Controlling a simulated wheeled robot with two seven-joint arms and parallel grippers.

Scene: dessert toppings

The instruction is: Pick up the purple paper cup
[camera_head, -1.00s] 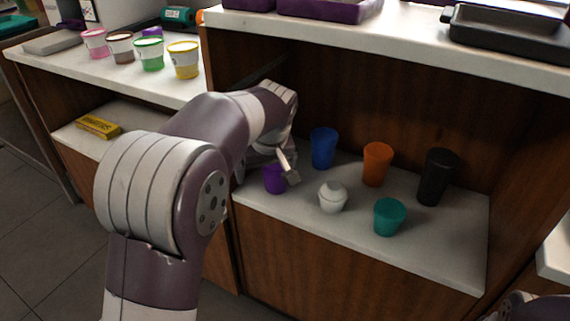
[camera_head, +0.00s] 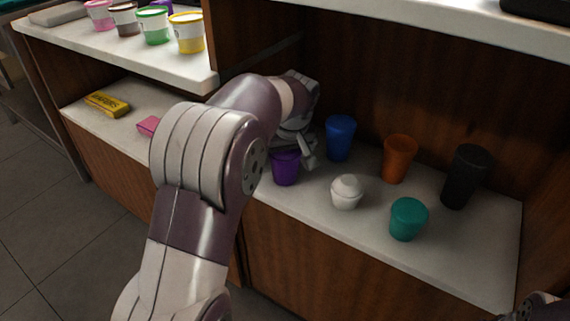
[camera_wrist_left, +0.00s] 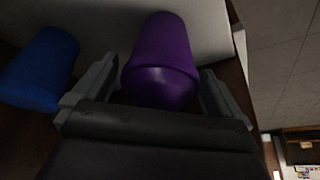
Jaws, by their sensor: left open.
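The purple paper cup (camera_head: 286,168) stands at the left end of the white lower shelf in the head view. My left gripper (camera_head: 300,152) is at this cup, partly hidden by its own arm. In the left wrist view the purple cup (camera_wrist_left: 160,62) lies between the two open fingers of the left gripper (camera_wrist_left: 158,88), one finger on each side. I cannot tell whether the fingers touch it. My right gripper is not clearly visible; only a bit of my right arm shows at the bottom right corner of the head view.
A blue cup (camera_head: 340,138) stands close behind the purple one and beside the left finger in the wrist view (camera_wrist_left: 40,70). A white cup (camera_head: 346,192), orange cup (camera_head: 399,158), teal cup (camera_head: 408,219) and black cup (camera_head: 467,176) stand to the right. The upper shelf (camera_head: 470,22) overhangs them.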

